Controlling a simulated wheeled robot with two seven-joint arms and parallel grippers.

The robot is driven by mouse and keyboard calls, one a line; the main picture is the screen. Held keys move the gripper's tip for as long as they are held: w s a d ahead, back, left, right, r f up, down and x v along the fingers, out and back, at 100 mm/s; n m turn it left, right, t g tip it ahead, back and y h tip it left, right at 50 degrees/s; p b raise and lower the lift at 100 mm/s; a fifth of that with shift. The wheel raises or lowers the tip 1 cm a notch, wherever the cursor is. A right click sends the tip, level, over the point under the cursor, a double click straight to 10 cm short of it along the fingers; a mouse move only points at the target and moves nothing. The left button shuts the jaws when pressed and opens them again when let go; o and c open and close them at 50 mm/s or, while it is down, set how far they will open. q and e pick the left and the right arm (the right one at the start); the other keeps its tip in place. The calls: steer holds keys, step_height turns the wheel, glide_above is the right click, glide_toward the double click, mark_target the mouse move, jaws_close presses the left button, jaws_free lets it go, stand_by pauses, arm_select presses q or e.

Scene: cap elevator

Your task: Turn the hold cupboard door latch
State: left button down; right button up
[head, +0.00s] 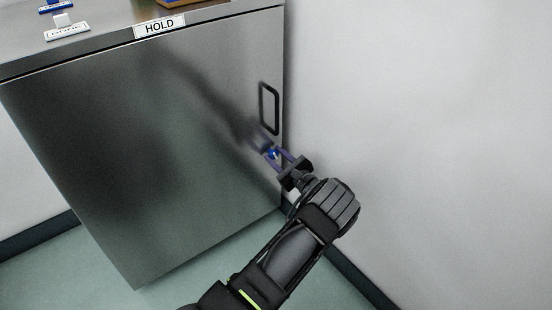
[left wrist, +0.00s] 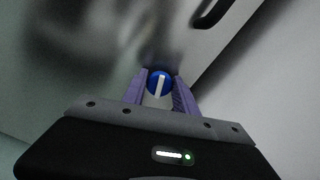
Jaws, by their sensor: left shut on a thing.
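The hold cupboard (head: 130,130) is a steel cabinet with a "HOLD" label (head: 160,25) on its top front edge. Its door latch (head: 273,153) is a small round blue knob low on the right side of the door, below the black handle. In the left wrist view the latch (left wrist: 160,82) shows a white bar standing nearly upright, tilted slightly. My left gripper (head: 276,156) is at the latch, its purple fingers on either side of the knob and shut on it. The fingers also show in the left wrist view (left wrist: 160,88). My right gripper is in neither view.
The black door handle (head: 269,108) is just above the latch. A pale wall (head: 420,120) stands close on the right of the cupboard. Blue and white labelled items (head: 66,32) and a brown tray edge (head: 178,3) are on top. The green floor (head: 90,275) in front is clear.

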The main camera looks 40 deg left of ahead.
arm_select(q)
steer(key=n+b, duration=0.2)
steer(key=n, duration=0.5)
steer(key=shift+s+f, duration=0.1)
steer(key=shift+f, duration=0.05)
steer(key=n+b, duration=0.1)
steer(key=n, duration=0.3)
steer(key=shift+b, duration=0.3)
steer(key=shift+n+b, duration=0.5)
steer(key=shift+n, duration=1)
steer(key=c, duration=1)
jaws_free()
steer(key=shift+c, duration=0.2)
